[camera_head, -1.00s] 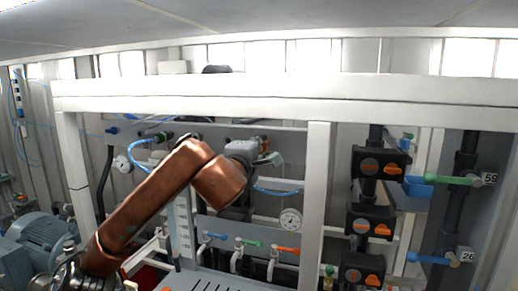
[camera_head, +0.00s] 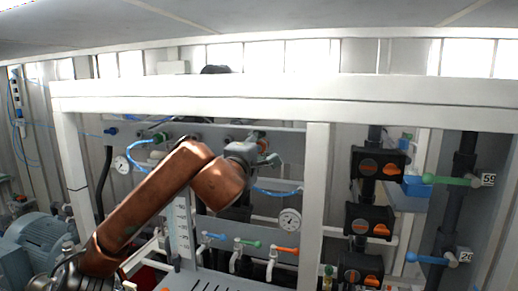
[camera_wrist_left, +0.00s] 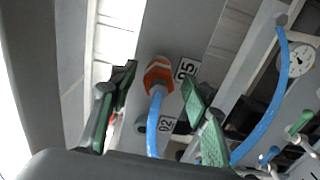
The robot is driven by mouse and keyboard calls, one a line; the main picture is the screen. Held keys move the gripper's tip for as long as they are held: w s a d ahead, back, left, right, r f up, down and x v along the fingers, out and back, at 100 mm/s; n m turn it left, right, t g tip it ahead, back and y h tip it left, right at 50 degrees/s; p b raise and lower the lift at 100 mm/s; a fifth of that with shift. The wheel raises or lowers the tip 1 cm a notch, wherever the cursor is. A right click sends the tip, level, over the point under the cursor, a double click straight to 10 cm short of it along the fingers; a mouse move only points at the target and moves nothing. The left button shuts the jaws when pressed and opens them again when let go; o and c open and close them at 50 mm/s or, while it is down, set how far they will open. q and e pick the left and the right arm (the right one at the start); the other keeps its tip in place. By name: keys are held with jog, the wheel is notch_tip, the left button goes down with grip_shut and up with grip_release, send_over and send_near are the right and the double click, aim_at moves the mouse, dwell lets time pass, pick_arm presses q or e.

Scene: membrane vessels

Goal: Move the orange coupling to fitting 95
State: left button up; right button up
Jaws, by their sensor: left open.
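The orange coupling (camera_wrist_left: 158,75), with a pale band, shows in the left wrist view at the grey panel, with a blue hose (camera_wrist_left: 154,125) running from it. A number plate (camera_wrist_left: 187,68) beside it seems to read 95, partly covered by a finger. In the head view my left gripper (camera_head: 267,160) is in front of the panel and mostly hides the coupling. My right gripper is not in view.
A white frame beam (camera_head: 280,105) crosses above my arm, and a white post (camera_head: 316,200) stands to its right. A round gauge (camera_head: 290,220) and several coloured-handled taps (camera_head: 245,243) are below. Black valve blocks (camera_head: 380,165) stand further right.

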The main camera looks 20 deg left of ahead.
pick_arm(q)
jog(key=s, duration=1.1)
jog(key=shift+s, duration=0.25)
jog(key=shift+a, duration=0.1)
jog(key=shift+a, duration=0.1)
